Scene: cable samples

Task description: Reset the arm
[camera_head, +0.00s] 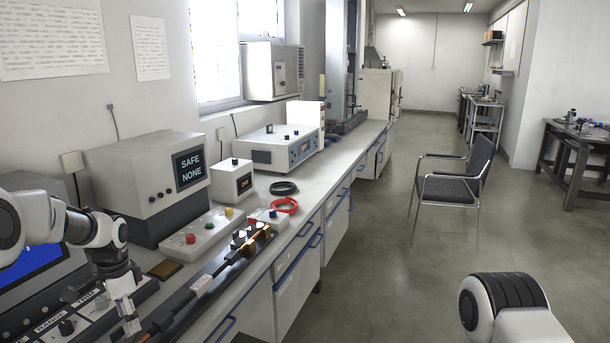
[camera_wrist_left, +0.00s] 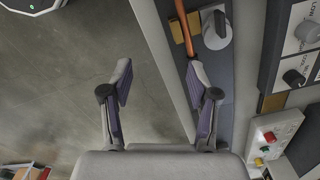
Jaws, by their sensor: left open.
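My left arm (camera_head: 70,228) comes in from the left of the head view, bent downward over the near end of the bench. My left gripper (camera_wrist_left: 158,85) is open and empty in the left wrist view, its two fingers apart. One finger shows over the grey floor and the other over a dark strip on the bench edge. An orange-brown cable (camera_wrist_left: 185,22) lies on that strip just beyond the right finger. In the head view the cable sample (camera_head: 205,282) runs along the bench's front edge. Only a white and black part of my right arm (camera_head: 505,305) shows; its gripper is out of view.
The bench (camera_head: 345,150) carries a grey instrument reading SAFE NONE (camera_head: 190,165), a button panel (camera_head: 200,233), a small meter box (camera_head: 232,180), and red (camera_head: 285,205) and black (camera_head: 284,187) cable coils. A chair (camera_head: 455,180) stands on open floor at right.

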